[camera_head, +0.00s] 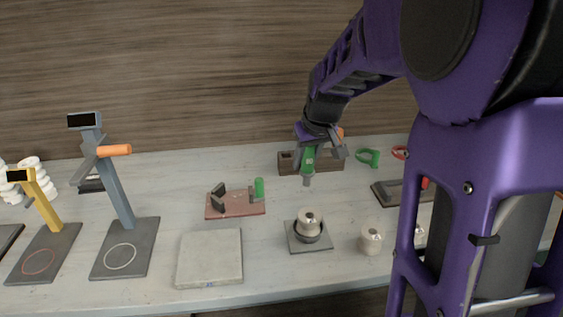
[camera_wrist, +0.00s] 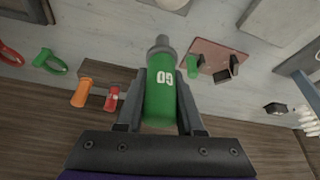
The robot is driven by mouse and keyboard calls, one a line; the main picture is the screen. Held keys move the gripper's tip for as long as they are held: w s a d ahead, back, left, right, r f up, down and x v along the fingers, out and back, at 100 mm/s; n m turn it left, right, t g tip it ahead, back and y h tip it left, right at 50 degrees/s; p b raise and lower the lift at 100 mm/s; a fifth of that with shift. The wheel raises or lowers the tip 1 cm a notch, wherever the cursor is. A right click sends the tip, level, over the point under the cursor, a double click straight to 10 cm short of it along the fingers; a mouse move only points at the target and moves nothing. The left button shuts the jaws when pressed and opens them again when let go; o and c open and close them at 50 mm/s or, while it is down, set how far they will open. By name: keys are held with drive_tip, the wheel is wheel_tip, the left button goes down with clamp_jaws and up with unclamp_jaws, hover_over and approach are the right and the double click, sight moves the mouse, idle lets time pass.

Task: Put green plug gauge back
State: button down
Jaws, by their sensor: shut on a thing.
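My gripper (camera_head: 320,150) is shut on the green plug gauge (camera_head: 309,158), holding it in the air with its grey tip pointing down. In the wrist view the green plug gauge (camera_wrist: 162,97) lies between the two fingers, with white "GO" lettering on its body. The brown wooden rack (camera_head: 286,163) stands behind the held gauge at the back of the table, partly hidden by my gripper. In the wrist view the rack (camera_wrist: 97,101) carries an orange-handled gauge (camera_wrist: 81,93) and a red-handled gauge (camera_wrist: 111,98).
A reddish plate (camera_head: 232,209) with dark blocks and a green pin (camera_head: 259,188) sits left of my gripper. A clay piece (camera_head: 309,219) rests on a square stand, another (camera_head: 371,238) beside it. Green (camera_head: 368,157) and red (camera_head: 400,152) ring gauges lie right of the rack.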

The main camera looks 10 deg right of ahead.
drive_tip(key=w, duration=2.4)
wheel_tip(320, 180, down, 10)
drive_tip(key=b, duration=0.2)
drive_tip(key=shift+w+a+b, duration=0.2)
drive_tip(key=shift+a+b, duration=0.15)
drive_tip(key=shift+a, duration=0.05)
drive_tip(key=shift+f, duration=0.35)
drive_tip(key=c, duration=0.5)
unclamp_jaws()
drive_tip(key=shift+c, duration=0.2)
